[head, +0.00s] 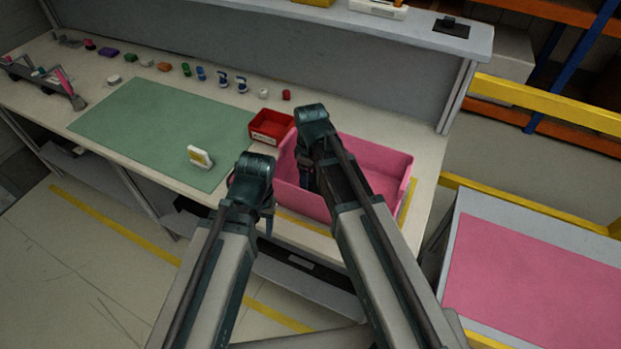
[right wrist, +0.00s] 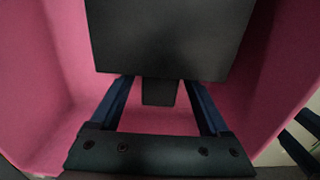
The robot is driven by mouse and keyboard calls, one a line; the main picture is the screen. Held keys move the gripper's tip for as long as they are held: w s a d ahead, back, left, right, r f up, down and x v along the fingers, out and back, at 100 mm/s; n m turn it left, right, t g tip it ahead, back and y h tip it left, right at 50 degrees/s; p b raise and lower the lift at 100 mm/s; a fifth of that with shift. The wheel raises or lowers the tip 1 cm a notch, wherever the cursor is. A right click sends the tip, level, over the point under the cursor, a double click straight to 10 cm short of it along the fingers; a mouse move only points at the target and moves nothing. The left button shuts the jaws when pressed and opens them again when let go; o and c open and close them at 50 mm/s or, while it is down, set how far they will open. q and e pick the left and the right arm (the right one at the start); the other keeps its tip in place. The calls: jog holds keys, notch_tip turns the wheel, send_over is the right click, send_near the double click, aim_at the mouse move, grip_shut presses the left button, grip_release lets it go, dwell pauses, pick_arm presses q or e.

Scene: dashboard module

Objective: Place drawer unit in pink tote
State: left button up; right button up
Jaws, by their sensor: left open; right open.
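The pink tote (head: 388,152) sits at the right end of the workbench. My right gripper (head: 306,182) points down into the tote's left part. In the right wrist view its two fingers (right wrist: 160,100) are apart. A dark box-shaped unit (right wrist: 170,38), seemingly the drawer unit, lies between pink walls beyond the fingertips. A small dark stub (right wrist: 160,92) on it lies between the fingers, with gaps on both sides. I cannot tell whether the unit rests on the tote floor. The head view hides it behind my right arm. My left gripper (head: 268,218) is open by the bench's front edge, left of the tote.
A red bin (head: 270,140) stands just left of the tote. A white and yellow item (head: 200,157) stands on the green mat (head: 150,125), which is otherwise clear. Several small parts line the bench's back. A pink-topped cart (head: 540,275) stands at right.

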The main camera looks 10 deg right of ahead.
notch_tip(320, 180, up, 12)
jog(key=p, duration=1.2)
pick_arm(q)
notch_tip(320, 180, up, 12)
jog(key=shift+b, duration=0.35)
pick_arm(e)
jog(key=s+a+m+h, duration=0.1)
jog(key=s+a+m, duration=0.2)
jog(key=s+m, duration=0.4)
jog(key=s, duration=0.7)
pick_arm(q)
jog(key=shift+f, duration=0.15)
